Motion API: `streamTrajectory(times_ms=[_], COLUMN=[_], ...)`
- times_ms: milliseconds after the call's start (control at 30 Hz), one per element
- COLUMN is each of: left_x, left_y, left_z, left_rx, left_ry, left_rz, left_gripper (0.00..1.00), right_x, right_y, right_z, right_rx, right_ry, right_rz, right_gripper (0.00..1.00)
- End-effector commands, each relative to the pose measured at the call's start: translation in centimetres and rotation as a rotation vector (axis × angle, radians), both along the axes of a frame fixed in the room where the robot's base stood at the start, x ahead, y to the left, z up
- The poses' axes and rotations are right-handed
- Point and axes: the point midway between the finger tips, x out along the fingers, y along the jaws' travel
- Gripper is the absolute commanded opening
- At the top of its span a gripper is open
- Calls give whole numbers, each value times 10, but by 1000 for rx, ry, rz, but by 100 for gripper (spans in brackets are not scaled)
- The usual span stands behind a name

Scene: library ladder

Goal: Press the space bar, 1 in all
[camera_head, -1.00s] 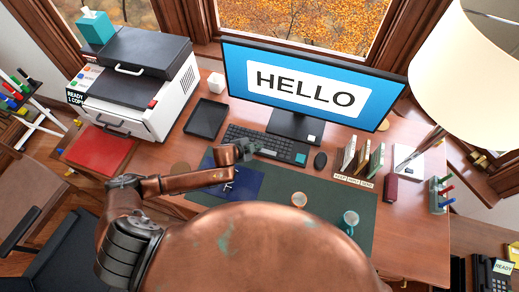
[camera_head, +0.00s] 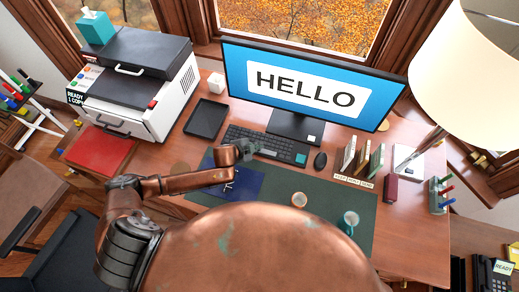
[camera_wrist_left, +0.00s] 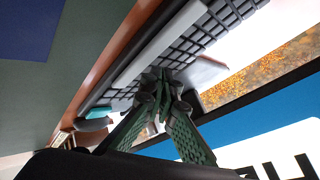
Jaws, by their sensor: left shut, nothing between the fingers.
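The dark keyboard (camera_head: 285,150) lies on the desk in front of the monitor. In the left wrist view, a long light grey bar (camera_wrist_left: 158,46), which looks like the space bar, runs along the near side of the dark keys (camera_wrist_left: 208,30). My left gripper (camera_head: 254,150) is over the keyboard's near side in the head view, partly hidden by its own wrist. In the left wrist view its green fingers (camera_wrist_left: 160,78) are shut and empty, with the tips beside the bar's lower end. I cannot tell whether they touch anything. My right gripper is not in view.
The monitor (camera_head: 305,88) showing HELLO stands behind the keyboard. A mouse (camera_head: 320,160) lies to its right and a black tray (camera_head: 206,118) to its left.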

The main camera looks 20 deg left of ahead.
Motion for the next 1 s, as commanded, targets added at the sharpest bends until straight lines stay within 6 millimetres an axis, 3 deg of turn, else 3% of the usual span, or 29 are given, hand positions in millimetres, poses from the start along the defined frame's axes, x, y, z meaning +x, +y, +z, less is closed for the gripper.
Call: streamTrajectory(times_ms=[1000], left_x=[0], left_y=[0], left_z=[-13], left_rx=[0], left_ry=[0], left_rz=[0], left_gripper=[0], right_x=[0], right_y=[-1], right_z=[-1], right_rx=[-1], right_ry=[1], right_rz=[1], right_gripper=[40])
